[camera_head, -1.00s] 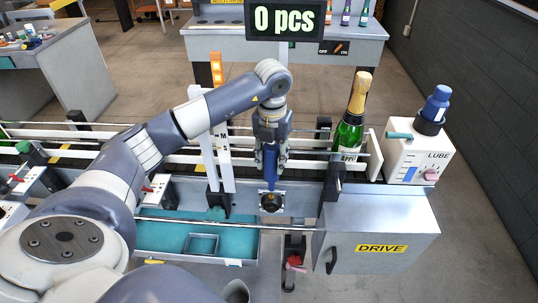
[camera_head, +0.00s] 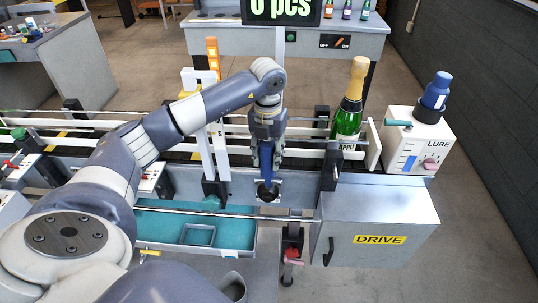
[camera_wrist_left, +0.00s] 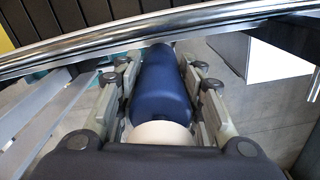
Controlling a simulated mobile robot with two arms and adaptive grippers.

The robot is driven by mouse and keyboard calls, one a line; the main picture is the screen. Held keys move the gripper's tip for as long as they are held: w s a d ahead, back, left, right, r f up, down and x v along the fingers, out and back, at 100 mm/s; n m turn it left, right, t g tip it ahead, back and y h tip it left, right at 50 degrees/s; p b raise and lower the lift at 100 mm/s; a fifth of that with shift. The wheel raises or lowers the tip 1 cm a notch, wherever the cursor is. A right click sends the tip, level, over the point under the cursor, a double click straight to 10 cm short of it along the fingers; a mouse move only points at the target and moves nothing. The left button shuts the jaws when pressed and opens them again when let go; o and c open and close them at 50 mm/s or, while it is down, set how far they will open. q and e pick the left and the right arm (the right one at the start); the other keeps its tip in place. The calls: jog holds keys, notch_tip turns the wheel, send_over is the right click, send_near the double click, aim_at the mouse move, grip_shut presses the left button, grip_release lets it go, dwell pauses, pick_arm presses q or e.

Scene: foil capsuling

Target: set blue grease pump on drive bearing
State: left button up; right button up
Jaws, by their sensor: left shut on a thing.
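My left gripper (camera_head: 266,150) is shut on the blue grease pump (camera_head: 266,165), which points downward in the head view. In the left wrist view the blue pump (camera_wrist_left: 162,90) lies between both fingers, with a pale round end nearest the camera. The drive bearing (camera_head: 267,193), a dark round part on a square plate, sits on the front of the conveyor just below the pump. The pump's lower end appears to be at the bearing, but whether they touch I cannot tell. My right gripper is not in view.
A shiny rail (camera_head: 230,216) runs in front of the bearing. The grey DRIVE box (camera_head: 385,205) stands to the right. A green bottle (camera_head: 348,115) stands on the conveyor, and a LUBE unit (camera_head: 415,140) with a blue bottle is behind the box. A teal tray (camera_head: 160,232) lies front left.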

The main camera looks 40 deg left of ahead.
pick_arm(q)
jog(key=o, duration=1.4)
notch_tip(320, 180, up, 12)
jog(key=shift+r, duration=0.1)
